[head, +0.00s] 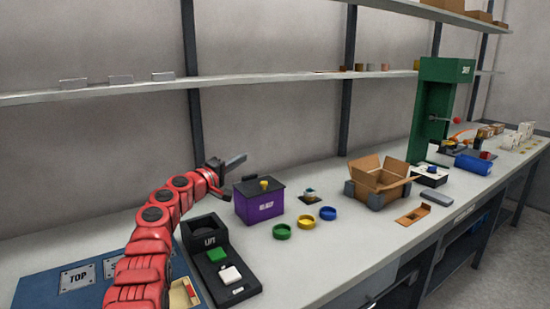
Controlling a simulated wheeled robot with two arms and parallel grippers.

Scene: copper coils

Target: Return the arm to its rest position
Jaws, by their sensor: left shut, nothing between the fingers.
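My left arm comes in from the lower left as a chain of red links. My left gripper (235,160) is raised above the workbench (330,263), in front of the wall and behind the black LIFT device (207,232). Its fingers are together and hold nothing. It is up and to the left of the purple box (259,203) and appears apart from it. My right gripper does not show.
An open cardboard box (380,180) and a green press (437,100) stand farther right. A blue panel (40,288) lies at lower left. A shelf (290,78) runs along the wall.

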